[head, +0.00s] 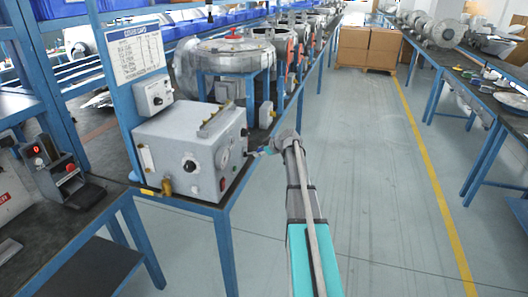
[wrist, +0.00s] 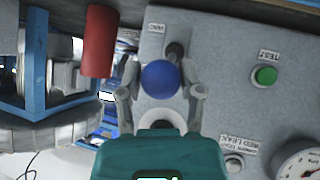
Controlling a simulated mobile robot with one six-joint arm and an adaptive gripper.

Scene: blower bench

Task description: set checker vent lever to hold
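The checker is a grey box (head: 165,143) on the near end of the blue-framed bench in the head view. Its grey panel (wrist: 225,60) fills much of the wrist view. The vent lever has a blue ball knob (wrist: 160,79) and a dark stem running up and right from it. My gripper (wrist: 161,72) is open, with one finger on each side of the knob; narrow gaps seem to show, but contact is unclear. In the head view my gripper (head: 262,151) is at the right side of the box. Label text near the lever is too small to read surely.
A green TEST button (wrist: 264,75), a round gauge (wrist: 301,164) and another button (wrist: 234,163) sit on the panel. A red cylinder (wrist: 98,40) is left of my gripper. The floor aisle (head: 365,150) is clear. Cardboard boxes (head: 368,47) stand far back.

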